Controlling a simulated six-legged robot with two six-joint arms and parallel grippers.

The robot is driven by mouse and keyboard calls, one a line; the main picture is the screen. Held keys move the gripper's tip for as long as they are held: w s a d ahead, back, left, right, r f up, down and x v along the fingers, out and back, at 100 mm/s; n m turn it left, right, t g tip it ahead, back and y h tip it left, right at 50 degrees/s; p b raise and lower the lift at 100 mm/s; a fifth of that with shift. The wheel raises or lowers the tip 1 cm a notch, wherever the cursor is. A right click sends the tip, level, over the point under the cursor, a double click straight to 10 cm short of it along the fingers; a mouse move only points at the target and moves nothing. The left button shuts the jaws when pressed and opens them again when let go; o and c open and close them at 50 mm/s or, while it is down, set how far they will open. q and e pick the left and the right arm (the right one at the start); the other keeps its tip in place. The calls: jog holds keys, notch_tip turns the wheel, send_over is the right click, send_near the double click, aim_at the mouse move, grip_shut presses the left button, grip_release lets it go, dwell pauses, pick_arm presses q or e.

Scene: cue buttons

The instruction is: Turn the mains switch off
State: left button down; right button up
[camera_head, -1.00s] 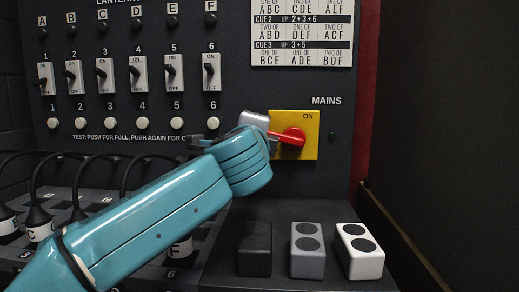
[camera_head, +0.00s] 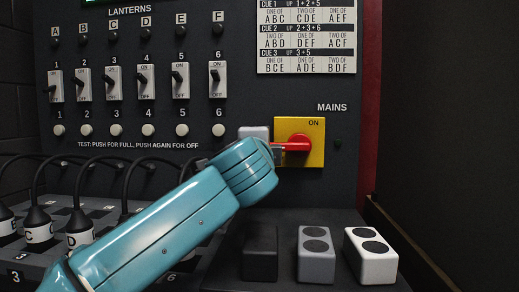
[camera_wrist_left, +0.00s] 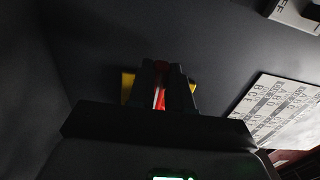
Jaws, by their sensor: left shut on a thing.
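The mains switch is a yellow square plate (camera_head: 315,158) under the word MAINS, with "ON" printed at its top. Its red handle (camera_head: 298,146) points left, about level, from the hub. My left gripper (camera_head: 273,149) is at the handle's left end, its fingers partly hidden by my teal wrist. In the left wrist view the dark fingers are shut around the red handle (camera_wrist_left: 160,99), with yellow plate showing on both sides. My right gripper is not in view.
Rocker switches (camera_head: 217,83) and round white buttons (camera_head: 218,130) lie up left. Black, grey and white blocks (camera_head: 372,262) stand below. Cabled plugs (camera_head: 79,233) fill the lower left.

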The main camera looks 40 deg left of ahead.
pick_arm(q)
jog(key=c, duration=1)
grip_release()
jog(key=shift+c, duration=0.2)
jog(key=v, duration=1.6)
jog(key=shift+s+d+b, duration=0.15)
jog(key=shift+b, duration=0.25)
jog(key=shift+f, duration=0.1)
